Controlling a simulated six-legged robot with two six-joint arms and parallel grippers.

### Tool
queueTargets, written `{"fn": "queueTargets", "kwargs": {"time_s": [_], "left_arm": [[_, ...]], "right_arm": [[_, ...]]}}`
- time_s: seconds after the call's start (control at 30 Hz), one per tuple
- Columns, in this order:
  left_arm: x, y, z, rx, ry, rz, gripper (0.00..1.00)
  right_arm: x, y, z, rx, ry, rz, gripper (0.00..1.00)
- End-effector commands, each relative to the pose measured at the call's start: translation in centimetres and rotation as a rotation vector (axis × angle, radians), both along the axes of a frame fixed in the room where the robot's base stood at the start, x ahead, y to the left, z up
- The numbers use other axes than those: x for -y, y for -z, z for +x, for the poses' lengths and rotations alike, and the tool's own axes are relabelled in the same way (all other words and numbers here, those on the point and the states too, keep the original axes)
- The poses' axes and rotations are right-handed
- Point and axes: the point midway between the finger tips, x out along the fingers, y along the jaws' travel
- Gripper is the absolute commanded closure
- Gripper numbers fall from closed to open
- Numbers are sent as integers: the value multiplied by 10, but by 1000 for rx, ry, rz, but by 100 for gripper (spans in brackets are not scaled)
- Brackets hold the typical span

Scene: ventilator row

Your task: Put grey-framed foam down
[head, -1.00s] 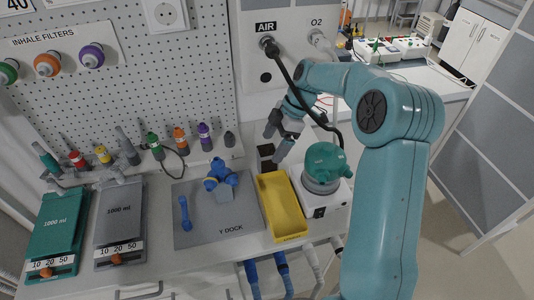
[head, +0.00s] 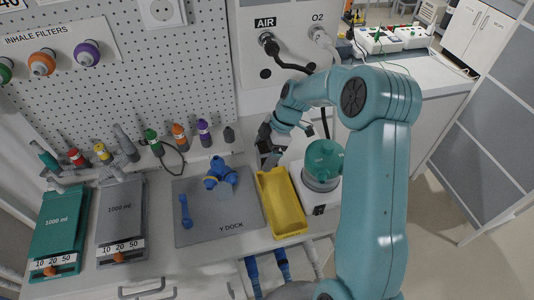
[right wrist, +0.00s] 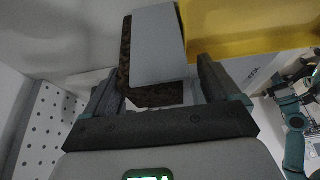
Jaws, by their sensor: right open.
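The grey-framed foam (right wrist: 157,45) shows in the right wrist view as a block with a flat light grey face and dark, porous brown edges. My right gripper (right wrist: 158,92) is open, with one finger on each side of the foam's near end. Gaps seem to show between the foam and both fingers; contact is unclear. In the head view my right gripper (head: 268,150) is low at the back of the bench, behind the yellow tray (head: 282,232). It largely hides the foam there. My left gripper is not in view.
The yellow tray is close beside the gripper. A teal-domed device (head: 323,160) stands to the right. The grey Y DOCK mat (head: 205,232) with blue parts lies left. The pegboard wall (head: 190,70) and a black AIR hose (head: 290,65) are close behind.

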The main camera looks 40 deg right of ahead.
Motion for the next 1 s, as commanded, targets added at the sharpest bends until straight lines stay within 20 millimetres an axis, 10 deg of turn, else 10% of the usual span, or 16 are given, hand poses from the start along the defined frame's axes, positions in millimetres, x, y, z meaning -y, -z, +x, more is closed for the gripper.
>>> {"fn": "queueTargets", "kwargs": {"time_s": [0.23,0.4,1.0], "left_arm": [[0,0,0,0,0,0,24],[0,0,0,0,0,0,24],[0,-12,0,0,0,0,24]], "right_arm": [[1,2,2,2,1,-1,14],[1,2,3,2,1,-1,66],[2,-33,3,5,0,-3,66]]}}
